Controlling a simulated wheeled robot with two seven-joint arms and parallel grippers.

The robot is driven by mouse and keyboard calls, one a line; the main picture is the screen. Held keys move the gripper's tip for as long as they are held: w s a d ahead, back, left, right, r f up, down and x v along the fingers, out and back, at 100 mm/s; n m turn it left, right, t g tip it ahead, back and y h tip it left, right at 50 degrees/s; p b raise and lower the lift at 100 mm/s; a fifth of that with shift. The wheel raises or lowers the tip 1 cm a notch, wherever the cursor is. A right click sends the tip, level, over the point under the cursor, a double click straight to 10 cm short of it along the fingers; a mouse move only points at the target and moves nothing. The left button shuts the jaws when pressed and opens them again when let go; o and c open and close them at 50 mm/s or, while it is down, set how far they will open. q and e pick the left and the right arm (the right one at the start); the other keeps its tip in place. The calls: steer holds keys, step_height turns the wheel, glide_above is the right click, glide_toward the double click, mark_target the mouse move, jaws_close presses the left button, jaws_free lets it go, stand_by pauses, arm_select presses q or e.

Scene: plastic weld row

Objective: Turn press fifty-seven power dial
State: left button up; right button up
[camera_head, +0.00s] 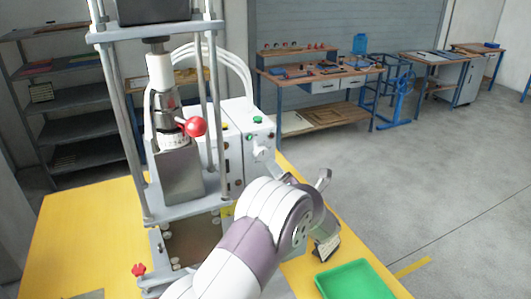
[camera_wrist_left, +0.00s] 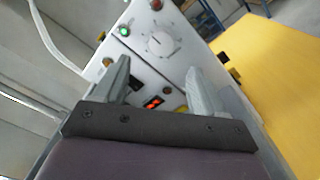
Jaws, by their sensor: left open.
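The press (camera_head: 181,172) stands on a yellow table, with a white control box (camera_head: 232,140) on its right side. The round white power dial (camera_head: 262,150) sits on the box's front face. It also shows in the left wrist view as a white dial (camera_wrist_left: 160,43) with marks around it, below a red-brown button. My left gripper (camera_wrist_left: 157,75) is open and empty, its two fingers pointing toward the panel. The dial lies beyond the fingertips, between their lines, and looks apart from them.
A green lit button (camera_wrist_left: 124,31) and a red display (camera_wrist_left: 153,103) are on the panel. A red ball-ended lever (camera_head: 197,127) sticks out from the press. A green tray (camera_head: 355,281) lies at the front right of the yellow table (camera_head: 75,225). Workbenches stand behind.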

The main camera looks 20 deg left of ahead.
mark_target(264, 157)
arm_select(q)
steer(key=p+x, duration=0.2)
steer(key=x, duration=0.6)
steer(key=shift+w+a+f+p, duration=0.1)
steer(key=shift+w+p, duration=0.05)
steer(key=shift+p, duration=0.25)
steer(key=shift+w+a, duration=0.2)
steer(key=shift+a, duration=0.05)
arm_select(e)
step_height(264, 157, up, 4)
arm_select(q)
steer(key=c, duration=0.4)
steer(key=shift+a+f, duration=0.1)
steer(key=c, duration=0.6)
steer(key=shift+f+m+b, duration=0.25)
steer(key=shift+m+b, duration=0.75)
steer(key=shift+b, duration=0.1)
steer(key=shift+c, duration=0.2)
steer(key=m+b, duration=0.2)
steer(key=shift+m, duration=0.3)
steer(key=m+b, duration=0.1)
steer(key=m, duration=0.1)
steer(key=shift+m, duration=0.3)
steer(key=shift+r+m, duration=0.1)
steer(key=shift+m, duration=1.5)
arm_select(e)
steer(key=shift+w+a+f, duration=0.1)
steer(key=shift+f, duration=1.35)
steer(key=shift+w+a+f, duration=0.1)
steer(key=shift+f, duration=1.35)
